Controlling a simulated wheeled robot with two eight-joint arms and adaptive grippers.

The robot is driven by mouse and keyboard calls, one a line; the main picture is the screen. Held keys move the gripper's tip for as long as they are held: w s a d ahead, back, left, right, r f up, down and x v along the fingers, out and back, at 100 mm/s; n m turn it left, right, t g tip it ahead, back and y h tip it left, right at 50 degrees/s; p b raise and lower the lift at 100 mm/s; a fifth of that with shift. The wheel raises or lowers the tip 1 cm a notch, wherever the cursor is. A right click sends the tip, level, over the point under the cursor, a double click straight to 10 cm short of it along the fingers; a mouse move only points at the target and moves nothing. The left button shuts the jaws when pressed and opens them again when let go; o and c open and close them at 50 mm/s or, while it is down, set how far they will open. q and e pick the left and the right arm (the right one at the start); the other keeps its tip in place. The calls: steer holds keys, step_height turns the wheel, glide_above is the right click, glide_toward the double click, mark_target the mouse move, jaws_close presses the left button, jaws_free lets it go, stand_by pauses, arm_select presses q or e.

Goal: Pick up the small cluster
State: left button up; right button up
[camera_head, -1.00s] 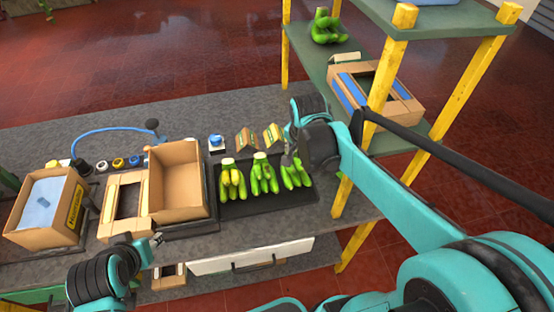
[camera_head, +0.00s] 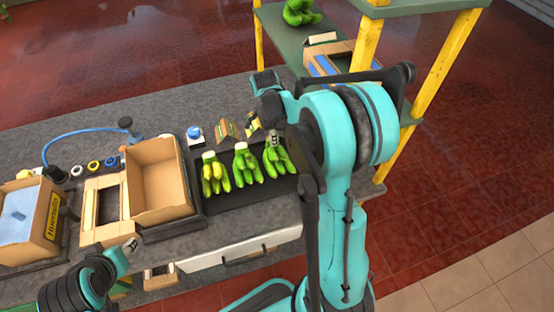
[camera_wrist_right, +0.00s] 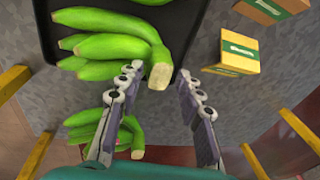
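Three banana clusters lie in a row on a black tray (camera_head: 222,203). The left one (camera_head: 214,176) is yellow-green, the middle one (camera_head: 246,164) and the right one (camera_head: 281,158) green. I cannot tell which is the small cluster. My right gripper (camera_head: 273,138) is over the stem end of the right cluster. In the right wrist view my gripper (camera_wrist_right: 158,76) is open, and a cut stem (camera_wrist_right: 160,75) shows between its fingertips, with no visible grip. My left gripper (camera_head: 131,244) is low at left, away from the clusters; its opening is too small to judge.
An open cardboard box (camera_head: 158,183) stands left of the tray. Small cartons (camera_head: 227,130) sit behind the tray. A shelf with yellow posts (camera_head: 444,70) rises at right and bears another cluster (camera_head: 301,12). More green bananas (camera_wrist_right: 82,122) show low in the wrist view.

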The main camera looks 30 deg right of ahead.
steer(key=shift+w+d+f, duration=0.1)
steer(key=shift+w+f, duration=0.05)
steer(key=shift+f, duration=0.4)
steer(key=shift+r, duration=0.1)
steer(key=c, duration=0.3)
jaws_close()
steer(key=shift+r, duration=0.1)
